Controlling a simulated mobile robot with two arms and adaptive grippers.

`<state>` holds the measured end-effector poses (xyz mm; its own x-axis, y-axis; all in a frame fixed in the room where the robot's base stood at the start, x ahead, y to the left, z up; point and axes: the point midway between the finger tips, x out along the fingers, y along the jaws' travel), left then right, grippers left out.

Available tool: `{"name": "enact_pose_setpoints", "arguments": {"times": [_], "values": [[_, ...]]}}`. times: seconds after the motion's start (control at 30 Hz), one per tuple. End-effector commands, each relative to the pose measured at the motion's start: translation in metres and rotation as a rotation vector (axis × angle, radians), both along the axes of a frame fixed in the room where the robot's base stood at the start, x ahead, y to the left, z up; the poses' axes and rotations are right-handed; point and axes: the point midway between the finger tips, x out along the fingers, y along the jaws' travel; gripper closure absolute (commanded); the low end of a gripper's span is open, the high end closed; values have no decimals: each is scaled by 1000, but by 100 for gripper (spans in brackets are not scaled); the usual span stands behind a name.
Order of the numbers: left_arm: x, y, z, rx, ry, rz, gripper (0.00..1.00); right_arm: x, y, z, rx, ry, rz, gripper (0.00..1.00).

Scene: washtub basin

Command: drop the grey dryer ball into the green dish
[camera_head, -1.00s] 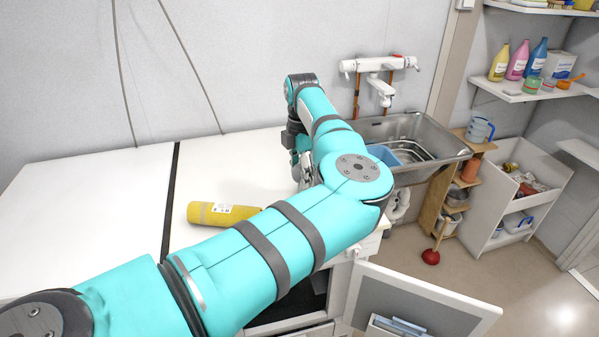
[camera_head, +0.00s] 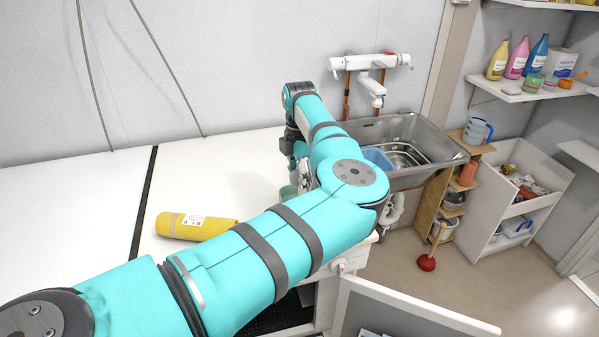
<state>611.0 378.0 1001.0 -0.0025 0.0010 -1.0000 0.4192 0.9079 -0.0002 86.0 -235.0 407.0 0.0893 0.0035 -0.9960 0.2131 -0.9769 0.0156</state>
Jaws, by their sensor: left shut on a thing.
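My left arm reaches in from the left across the white worktop (camera_head: 75,205). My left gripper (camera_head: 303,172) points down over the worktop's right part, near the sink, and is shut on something. My own arm hides most of its fingers, and I cannot make out what they hold. A pale green patch (camera_head: 288,191) shows just left of the gripper, low at the worktop. It may be the green dish, but most of it is hidden. I do not see the grey dryer ball. My right gripper is not in view.
A yellow roll (camera_head: 197,227) lies on the worktop, left of my forearm. A steel sink (camera_head: 437,131) with a blue tub (camera_head: 377,158) stands right of the gripper, below a wall tap (camera_head: 370,65). An open door (camera_head: 400,310) juts out at front right.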

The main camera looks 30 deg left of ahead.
Motion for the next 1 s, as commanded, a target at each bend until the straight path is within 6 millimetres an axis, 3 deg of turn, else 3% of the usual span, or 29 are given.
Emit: {"name": "enact_pose_setpoints", "arguments": {"times": [0.1,0.4,0.43,0.6,1.0], "values": [[0,0,-12,0,-1,0,79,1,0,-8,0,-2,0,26],[0,0,-14,0,-1,1,79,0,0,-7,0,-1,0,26],[0,0,-14,0,-1,0,47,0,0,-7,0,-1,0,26],[0,0,-14,0,-1,0,24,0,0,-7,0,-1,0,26],[1,0,-5,1,-3,0,22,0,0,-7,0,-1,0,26]]}}
